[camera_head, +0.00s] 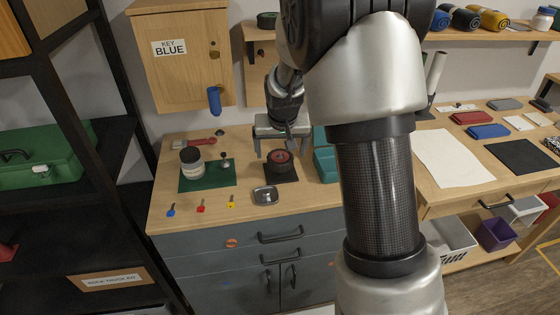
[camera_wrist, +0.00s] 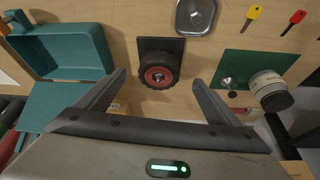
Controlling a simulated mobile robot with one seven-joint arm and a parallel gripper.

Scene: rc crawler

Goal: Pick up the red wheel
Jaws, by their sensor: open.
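The red wheel (camera_head: 279,160) has a black tyre and a red hub, and stands on a small black mat (camera_head: 283,179) on the wooden counter. In the wrist view the wheel (camera_wrist: 159,72) sits ahead of my gripper (camera_wrist: 160,80), centred between the two finger directions. The fingers are spread wide and nothing is between them that I can see touching. In the head view my gripper (camera_head: 283,147) hangs over the counter at the wheel, partly overlapping it.
A green mat (camera_wrist: 255,64) holds a white jar (camera_wrist: 270,88) and a small metal knob part (camera_wrist: 230,83). A teal box (camera_wrist: 66,50) stands on the wheel's other side. A metal tray (camera_wrist: 195,14) and coloured keys (camera_head: 200,206) lie near the counter's front.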

